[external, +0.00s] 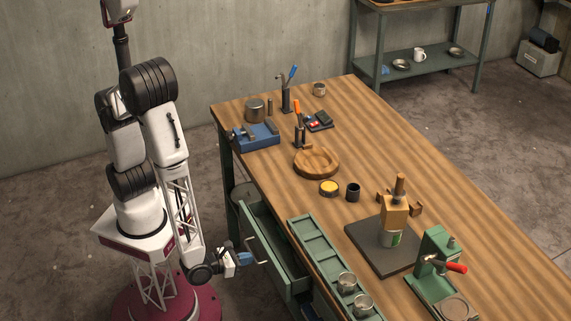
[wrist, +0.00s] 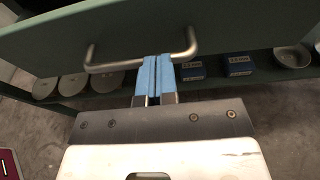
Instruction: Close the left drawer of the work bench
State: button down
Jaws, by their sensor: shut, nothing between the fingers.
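The left drawer (external: 275,243) of the work bench (external: 388,130) is green and stands pulled out from the bench's near left side. Its front panel (wrist: 135,28) fills the top of the wrist view, with a silver bar handle (wrist: 112,65). The handle also shows in the external view (external: 252,243). My gripper (external: 247,258) is in front of the drawer, level with the handle. In the wrist view its blue fingertips (wrist: 158,62) are together, with nothing between them, and cover the middle of the handle. I cannot tell if they touch it.
A green tray (external: 322,254) with metal cups lies along the bench edge above the drawer.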

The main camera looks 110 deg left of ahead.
aim_at(264, 252)
jog(key=x, duration=0.2)
jog(key=r+x, duration=0.1)
jog(key=x, duration=0.4)
jog(key=shift+w+a+r, duration=0.25)
jog(key=shift+w, duration=0.1)
jog(key=shift+w+a, duration=0.25)
jog(key=shift+w, duration=0.05)
jog(key=shift+w+r, duration=0.1)
jog(key=v, duration=1.4)
jog(key=shift+s+d, duration=0.2)
jog(key=shift+s, duration=0.25)
jog(key=shift+a, duration=0.1)
dwell(0.4)
